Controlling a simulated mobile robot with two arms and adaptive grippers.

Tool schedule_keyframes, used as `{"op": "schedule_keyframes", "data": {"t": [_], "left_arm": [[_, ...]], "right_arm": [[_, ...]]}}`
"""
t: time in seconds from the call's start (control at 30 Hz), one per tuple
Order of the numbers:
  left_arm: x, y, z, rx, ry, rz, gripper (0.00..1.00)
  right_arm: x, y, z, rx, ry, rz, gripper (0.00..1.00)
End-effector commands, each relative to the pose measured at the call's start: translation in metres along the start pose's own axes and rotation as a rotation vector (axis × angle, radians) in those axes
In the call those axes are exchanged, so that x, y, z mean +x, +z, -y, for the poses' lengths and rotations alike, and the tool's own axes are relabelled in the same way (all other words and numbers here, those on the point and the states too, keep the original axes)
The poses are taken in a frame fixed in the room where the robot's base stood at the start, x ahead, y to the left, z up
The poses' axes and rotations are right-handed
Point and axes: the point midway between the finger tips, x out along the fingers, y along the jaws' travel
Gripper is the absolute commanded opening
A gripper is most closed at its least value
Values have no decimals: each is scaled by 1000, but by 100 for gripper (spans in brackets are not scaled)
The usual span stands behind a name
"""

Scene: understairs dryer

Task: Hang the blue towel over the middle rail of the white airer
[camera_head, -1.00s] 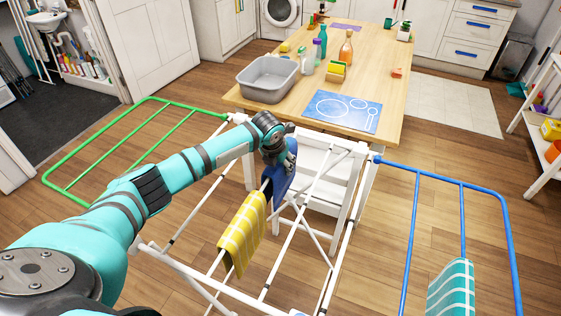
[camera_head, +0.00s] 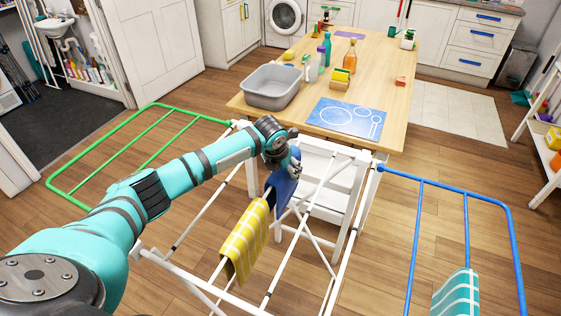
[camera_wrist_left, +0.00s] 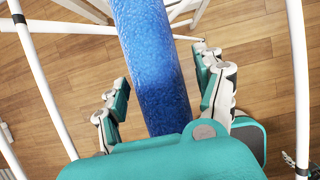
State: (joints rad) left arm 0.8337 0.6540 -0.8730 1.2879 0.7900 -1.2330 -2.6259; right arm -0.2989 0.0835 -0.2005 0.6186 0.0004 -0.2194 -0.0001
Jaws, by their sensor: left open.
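The white airer (camera_head: 345,215) stands in front of the wooden table, with several long white rails. The blue towel (camera_head: 284,190) hangs in a narrow fold at a rail in line with the yellow checked towel (camera_head: 247,238), farther back. My left gripper (camera_head: 291,161) is at the top of the blue towel and partly hides it. In the left wrist view, the blue towel (camera_wrist_left: 150,60) runs between the spread fingers of my left gripper (camera_wrist_left: 160,88), with gaps on both sides. The gripper hides how the towel crosses the rail. My right gripper is not in view.
A green side wing (camera_head: 105,150) spreads left of the airer, a blue one (camera_head: 466,230) right, with a teal striped towel (camera_head: 456,297). A white chair (camera_head: 325,175) stands close behind the airer. The table (camera_head: 385,85) carries a grey basin (camera_head: 271,88) and bottles.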

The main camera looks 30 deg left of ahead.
Motion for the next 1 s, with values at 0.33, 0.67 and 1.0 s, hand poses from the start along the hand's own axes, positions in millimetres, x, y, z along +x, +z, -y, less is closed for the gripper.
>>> {"op": "schedule_keyframes", "data": {"t": [0.33,0.67,1.0], "left_arm": [[-74,1,-1,1,2,4,70],[-105,0,0,0,1,1,70],[-139,14,0,0,1,2,70]], "right_arm": [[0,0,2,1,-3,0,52],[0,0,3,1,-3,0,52],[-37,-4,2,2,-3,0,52]]}}
